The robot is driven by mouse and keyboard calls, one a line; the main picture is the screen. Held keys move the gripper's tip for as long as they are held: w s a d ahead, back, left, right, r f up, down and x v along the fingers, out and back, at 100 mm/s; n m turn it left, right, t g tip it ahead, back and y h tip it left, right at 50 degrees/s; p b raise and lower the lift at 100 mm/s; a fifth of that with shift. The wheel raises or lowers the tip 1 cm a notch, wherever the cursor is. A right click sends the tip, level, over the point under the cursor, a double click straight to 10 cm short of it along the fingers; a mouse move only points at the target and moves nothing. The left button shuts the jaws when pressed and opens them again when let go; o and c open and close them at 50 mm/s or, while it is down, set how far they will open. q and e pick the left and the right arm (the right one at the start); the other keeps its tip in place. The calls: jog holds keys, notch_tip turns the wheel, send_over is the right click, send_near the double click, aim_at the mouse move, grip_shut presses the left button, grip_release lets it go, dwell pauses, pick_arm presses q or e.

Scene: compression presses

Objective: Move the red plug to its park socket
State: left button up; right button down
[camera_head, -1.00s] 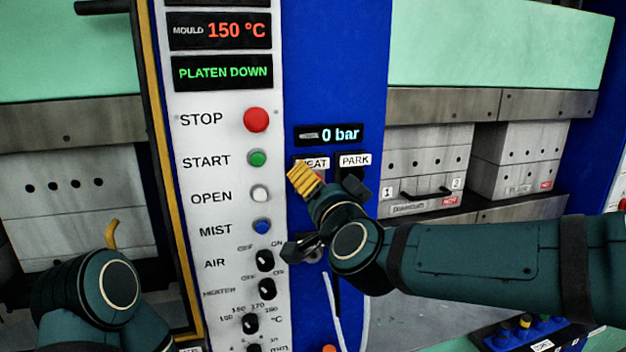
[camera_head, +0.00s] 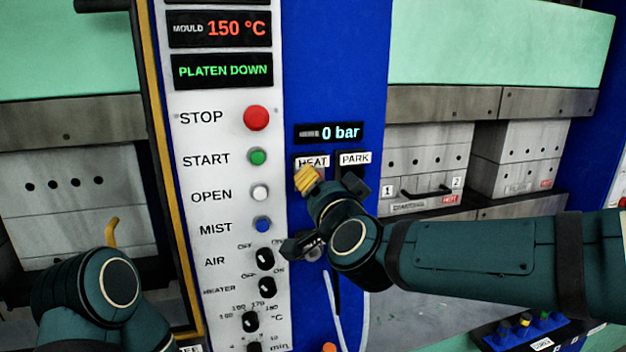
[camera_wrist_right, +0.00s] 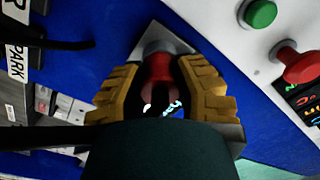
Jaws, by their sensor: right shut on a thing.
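The red plug (camera_wrist_right: 158,70) is between the yellow fingers of my right gripper (camera_wrist_right: 160,92) in the right wrist view. It lines up with a round grey fitting on a light plate (camera_wrist_right: 183,46); I cannot tell how deep it sits. In the head view my right gripper (camera_head: 307,178) is just under the HEAT label (camera_head: 312,162), and the plug is hidden. The park socket, a dark fitting (camera_head: 351,172) under the PARK label (camera_head: 355,158), is just right of it and partly covered by my gripper. My left gripper (camera_head: 111,233) shows one yellow finger at lower left, mostly hidden.
The white control panel (camera_head: 190,180) with buttons and knobs is left of my right gripper. A pale cable (camera_head: 334,310) hangs below it. Mould blocks (camera_head: 428,170) stand at right. A dark box with coloured knobs (camera_head: 525,330) is at lower right.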

jog(key=shift+s+d, duration=0.1)
jog(key=shift+s, duration=0.25)
jog(key=shift+s+d, duration=0.15)
jog(key=shift+s, duration=0.25)
jog(key=shift+s+d+b, duration=0.2)
jog(key=shift+s+b, duration=0.2)
jog(key=shift+s, duration=0.25)
dwell(0.4)
jog(key=shift+b+v, duration=0.4)
jog(key=shift+v, duration=1.6)
jog(key=d, duration=0.8)
jog(key=shift+w+n, duration=0.3)
jog(key=shift+w, duration=0.05)
jog(key=shift+d, duration=0.15)
